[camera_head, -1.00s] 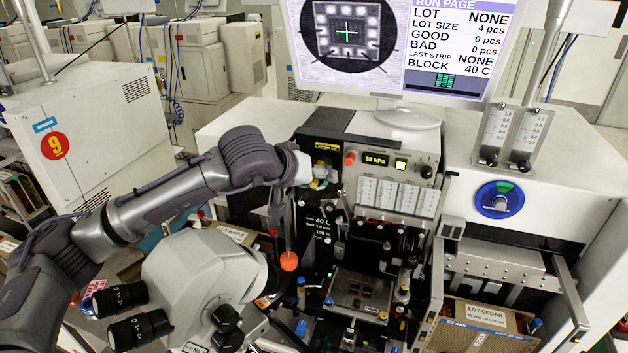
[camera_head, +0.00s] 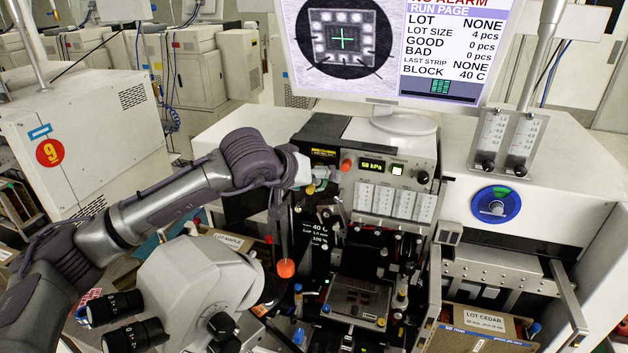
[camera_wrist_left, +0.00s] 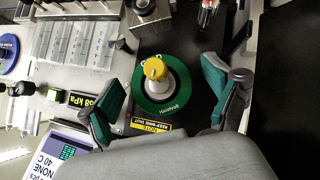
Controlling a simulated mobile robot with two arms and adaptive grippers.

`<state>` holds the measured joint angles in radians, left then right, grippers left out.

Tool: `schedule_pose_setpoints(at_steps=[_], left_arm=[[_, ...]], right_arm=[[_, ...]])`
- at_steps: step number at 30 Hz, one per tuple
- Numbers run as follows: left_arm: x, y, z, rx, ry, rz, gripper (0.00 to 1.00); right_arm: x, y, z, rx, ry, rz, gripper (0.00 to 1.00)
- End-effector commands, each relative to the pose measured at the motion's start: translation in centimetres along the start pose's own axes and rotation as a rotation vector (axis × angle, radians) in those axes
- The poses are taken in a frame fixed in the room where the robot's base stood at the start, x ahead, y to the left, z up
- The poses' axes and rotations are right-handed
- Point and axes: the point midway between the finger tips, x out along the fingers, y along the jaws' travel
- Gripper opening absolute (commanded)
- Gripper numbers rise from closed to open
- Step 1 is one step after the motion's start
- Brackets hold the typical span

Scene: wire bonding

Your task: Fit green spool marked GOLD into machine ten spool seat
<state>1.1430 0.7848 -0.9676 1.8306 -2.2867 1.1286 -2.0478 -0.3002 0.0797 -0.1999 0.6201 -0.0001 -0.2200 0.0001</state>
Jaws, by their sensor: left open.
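A green spool (camera_wrist_left: 163,98) sits on the dark upper left part of the machine, its flat face towards the left wrist camera. A yellow-capped hub (camera_wrist_left: 155,69) shows at its middle, on a pale metal post. In the head view the left gripper (camera_head: 322,178) is at the machine's front, left of the pressure display (camera_head: 371,163); the spool is mostly hidden there. My right gripper is not in view.
A red knob (camera_head: 346,165) and a row of pale cards (camera_head: 393,203) are close right of the left gripper. A microscope (camera_head: 200,285) stands in front, below the arm. An orange ball (camera_head: 286,268) is below the wrist. The monitor (camera_head: 400,45) stands above the machine.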

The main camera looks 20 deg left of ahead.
Motion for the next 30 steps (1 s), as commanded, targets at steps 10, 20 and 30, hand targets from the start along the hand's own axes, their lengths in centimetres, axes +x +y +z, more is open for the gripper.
schedule_pose_setpoints(at_steps=[10, 20, 30], left_arm=[[-1.8, -0.1, -0.1, 0.0, 0.001, -0.001, 0.89], [-6.8, -0.2, -0.2, 0.0, 0.006, -0.005, 0.89], [-8.1, -0.2, -0.1, -0.001, 0.003, -0.004, 0.89]], right_arm=[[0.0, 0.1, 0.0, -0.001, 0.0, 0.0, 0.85], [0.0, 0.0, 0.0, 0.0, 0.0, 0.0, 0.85], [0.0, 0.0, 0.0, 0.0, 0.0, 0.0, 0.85]])
